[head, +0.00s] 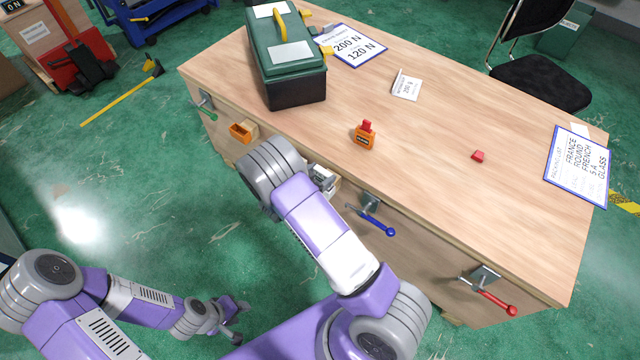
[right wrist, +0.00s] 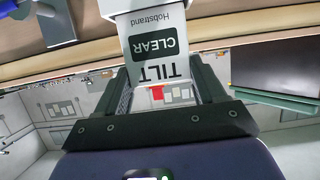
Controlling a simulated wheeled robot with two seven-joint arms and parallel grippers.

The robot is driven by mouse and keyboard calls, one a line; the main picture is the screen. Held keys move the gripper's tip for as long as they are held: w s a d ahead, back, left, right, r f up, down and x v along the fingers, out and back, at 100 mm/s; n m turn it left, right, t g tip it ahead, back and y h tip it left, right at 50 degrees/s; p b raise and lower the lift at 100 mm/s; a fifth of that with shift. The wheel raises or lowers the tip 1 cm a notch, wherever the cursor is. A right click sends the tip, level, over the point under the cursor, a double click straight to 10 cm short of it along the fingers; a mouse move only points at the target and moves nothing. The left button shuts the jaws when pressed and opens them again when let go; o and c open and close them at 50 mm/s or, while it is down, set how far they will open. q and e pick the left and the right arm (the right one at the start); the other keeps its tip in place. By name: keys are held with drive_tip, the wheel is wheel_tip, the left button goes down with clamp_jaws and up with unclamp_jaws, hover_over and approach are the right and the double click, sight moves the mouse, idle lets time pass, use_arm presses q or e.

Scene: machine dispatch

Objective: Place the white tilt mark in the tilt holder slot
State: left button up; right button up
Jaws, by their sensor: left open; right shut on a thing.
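The white tilt mark (right wrist: 152,50) is in my right gripper (right wrist: 165,85), between its two fingers in the right wrist view. It shows the words TILT, CLEAR on a dark green patch and Hobstrand, upside down. Its far end meets a white block (right wrist: 112,6) at the top edge, which may be the tilt holder; I cannot tell whether the mark is inside its slot. In the head view my right gripper is at the crate's front face, mostly hidden by my arm, beside a whitish part (head: 322,177). My left gripper (head: 238,320) is open and empty, low over the floor.
The wooden crate (head: 450,215) carries a green toolbox (head: 285,60), an orange device (head: 365,138), a small red piece (head: 478,155) and paper labels. Its front has an orange holder (head: 241,131) and latches with green, blue (head: 378,222) and red (head: 497,303) handles.

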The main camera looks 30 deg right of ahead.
sight(321, 181)
drive_tip(key=shift+f+b, duration=0.6)
drive_tip(key=shift+f, duration=1.25)
drive_tip(key=shift+f, duration=0.2)
drive_tip(key=o, duration=1)
drive_tip(key=shift+r, duration=0.1)
